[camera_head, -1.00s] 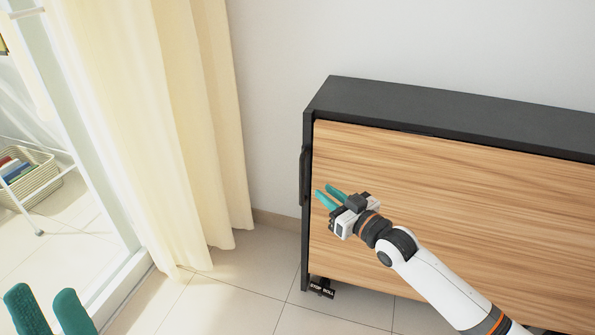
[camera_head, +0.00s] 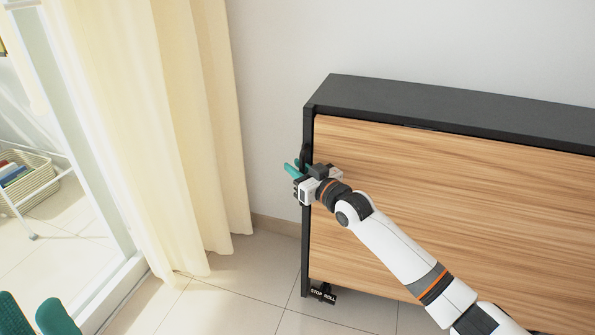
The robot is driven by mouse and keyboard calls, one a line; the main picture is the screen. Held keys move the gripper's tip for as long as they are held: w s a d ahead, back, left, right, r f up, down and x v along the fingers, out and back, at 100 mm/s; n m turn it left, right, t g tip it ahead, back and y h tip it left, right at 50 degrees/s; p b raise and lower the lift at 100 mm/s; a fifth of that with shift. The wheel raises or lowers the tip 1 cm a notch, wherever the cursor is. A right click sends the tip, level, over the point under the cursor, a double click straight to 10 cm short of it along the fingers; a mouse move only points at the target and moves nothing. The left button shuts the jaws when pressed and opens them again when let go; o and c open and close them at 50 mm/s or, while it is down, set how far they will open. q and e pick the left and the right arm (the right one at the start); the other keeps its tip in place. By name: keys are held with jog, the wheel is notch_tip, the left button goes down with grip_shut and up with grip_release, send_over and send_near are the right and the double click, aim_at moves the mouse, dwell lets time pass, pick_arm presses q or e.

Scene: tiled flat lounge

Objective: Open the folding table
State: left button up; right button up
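The folding table stands folded against the wall, with a black frame (camera_head: 440,108) and a wood-grain panel (camera_head: 450,190) hanging upright. A dark upright handle (camera_head: 306,153) is on its left side, partly hidden by my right gripper. My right gripper (camera_head: 292,164) is at this handle, its teal fingers apart and pointing left past the table's left edge. I cannot tell whether the handle lies between the fingers. My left gripper (camera_head: 34,314) shows only its teal fingers at the bottom left corner, apart and empty, far from the table.
A cream curtain (camera_head: 190,130) hangs left of the table, with a gap of wall between. Tiled floor (camera_head: 240,290) in front is clear. A woven basket (camera_head: 30,180) is at the far left.

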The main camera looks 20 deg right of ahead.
grip_shut()
